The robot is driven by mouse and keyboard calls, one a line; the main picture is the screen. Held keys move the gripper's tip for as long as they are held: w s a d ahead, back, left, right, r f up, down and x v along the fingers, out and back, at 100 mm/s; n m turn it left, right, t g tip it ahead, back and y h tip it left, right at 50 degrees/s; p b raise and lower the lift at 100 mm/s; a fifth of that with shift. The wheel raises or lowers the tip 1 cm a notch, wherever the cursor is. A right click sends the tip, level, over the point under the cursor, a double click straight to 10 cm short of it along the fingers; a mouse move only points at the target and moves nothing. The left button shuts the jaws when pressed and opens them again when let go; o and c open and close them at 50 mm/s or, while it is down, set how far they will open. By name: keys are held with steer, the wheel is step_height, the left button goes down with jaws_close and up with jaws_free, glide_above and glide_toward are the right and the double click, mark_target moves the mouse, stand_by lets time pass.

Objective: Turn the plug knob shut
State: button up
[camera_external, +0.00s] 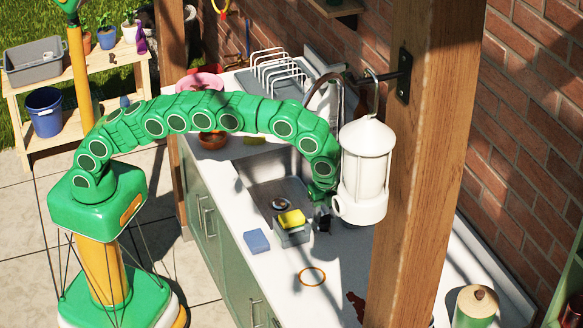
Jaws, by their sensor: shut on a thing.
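The sink (262,196) is set in the white counter, with a round drain (281,204) in its basin. My gripper (318,194) is low at the sink's right edge, just left of the hanging white lantern. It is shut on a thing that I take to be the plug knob. The knob itself is hidden by the gripper, so its turn position cannot be seen. A small dark piece (324,223) shows just below my gripper; I cannot tell what it is part of.
The white lantern (364,172) hangs from a wooden post (425,150), close to my wrist. A yellow sponge (291,218) is at the sink's front, with a blue sponge (257,241) and an orange ring (312,277) on the counter. A dish rack (280,70) stands behind.

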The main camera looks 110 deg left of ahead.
mark_target(325, 216)
stand_by(0.3)
steer(key=o, duration=1.1)
steer(key=shift+c, duration=0.2)
steer(key=shift+r, duration=0.1)
step_height(325, 216, up, 6)
steer(key=shift+w+r, duration=0.1)
steer(key=shift+r, duration=0.7)
steer(key=shift+s+r, duration=0.1)
steer(key=shift+s, duration=0.1)
